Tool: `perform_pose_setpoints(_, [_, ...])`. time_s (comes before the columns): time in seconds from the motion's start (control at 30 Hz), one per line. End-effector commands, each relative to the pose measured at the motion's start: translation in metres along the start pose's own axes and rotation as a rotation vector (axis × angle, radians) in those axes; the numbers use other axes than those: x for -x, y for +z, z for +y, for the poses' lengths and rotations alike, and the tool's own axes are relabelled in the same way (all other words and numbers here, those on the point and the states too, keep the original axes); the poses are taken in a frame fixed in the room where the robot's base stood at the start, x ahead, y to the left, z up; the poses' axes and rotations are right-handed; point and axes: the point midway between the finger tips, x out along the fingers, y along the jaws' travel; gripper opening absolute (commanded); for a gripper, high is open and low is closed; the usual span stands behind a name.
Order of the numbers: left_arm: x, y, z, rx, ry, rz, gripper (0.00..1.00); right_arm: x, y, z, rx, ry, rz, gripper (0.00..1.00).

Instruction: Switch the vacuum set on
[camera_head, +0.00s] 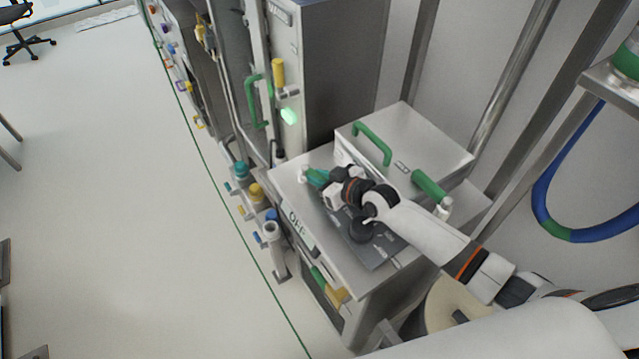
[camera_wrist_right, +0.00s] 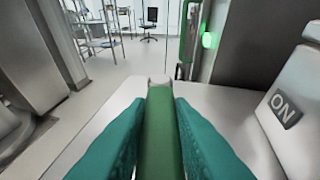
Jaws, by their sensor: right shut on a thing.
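The vacuum set appears to be the steel cabinet (camera_head: 345,290) with a box (camera_head: 430,145) on its top. My right gripper (camera_head: 314,177) is over the far left part of the cabinet top. In the right wrist view, its teal fingers (camera_wrist_right: 160,135) are shut on a green lever (camera_wrist_right: 160,125), one on each side. The lever is mostly hidden by my gripper in the head view. An "ON" label (camera_wrist_right: 285,109) shows on a light face at the right of the wrist view. My left gripper is not in view.
A black knob (camera_head: 362,229) is on a dark panel below my right arm. A tall cabinet (camera_head: 340,60) with a lit green lamp (camera_head: 289,116) stands behind. The floor at left (camera_head: 110,200) is clear.

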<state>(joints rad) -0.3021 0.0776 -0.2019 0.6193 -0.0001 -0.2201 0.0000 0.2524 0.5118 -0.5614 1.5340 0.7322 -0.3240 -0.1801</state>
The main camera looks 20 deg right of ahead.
Motion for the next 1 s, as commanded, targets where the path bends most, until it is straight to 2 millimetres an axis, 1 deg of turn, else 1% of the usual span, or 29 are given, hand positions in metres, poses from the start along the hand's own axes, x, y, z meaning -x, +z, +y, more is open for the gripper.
perform_pose_setpoints(0.03, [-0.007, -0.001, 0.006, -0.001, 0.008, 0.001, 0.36, -0.001, 0.004, -0.002, 0.01, 0.007, -0.013, 0.0])
perform_pose_setpoints(0.13, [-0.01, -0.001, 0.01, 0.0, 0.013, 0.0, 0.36, 0.0, 0.004, -0.002, 0.012, 0.02, -0.009, 0.0])
perform_pose_setpoints(0.47, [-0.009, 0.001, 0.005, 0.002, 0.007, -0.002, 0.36, 0.001, 0.005, -0.002, 0.01, 0.023, -0.007, 0.0])
perform_pose_setpoints(0.5, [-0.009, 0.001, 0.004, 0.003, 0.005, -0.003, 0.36, 0.001, 0.005, -0.001, 0.01, 0.023, -0.007, 0.27])
perform_pose_setpoints(0.6, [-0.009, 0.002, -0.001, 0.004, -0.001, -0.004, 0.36, 0.001, 0.004, -0.001, 0.01, 0.023, -0.005, 0.42])
perform_pose_setpoints(0.87, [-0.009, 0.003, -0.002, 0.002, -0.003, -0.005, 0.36, 0.001, 0.002, -0.001, 0.01, 0.024, -0.001, 0.42])
perform_pose_setpoints(1.0, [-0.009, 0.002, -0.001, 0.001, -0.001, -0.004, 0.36, 0.004, 0.01, -0.001, 0.011, 0.025, -0.001, 0.42])
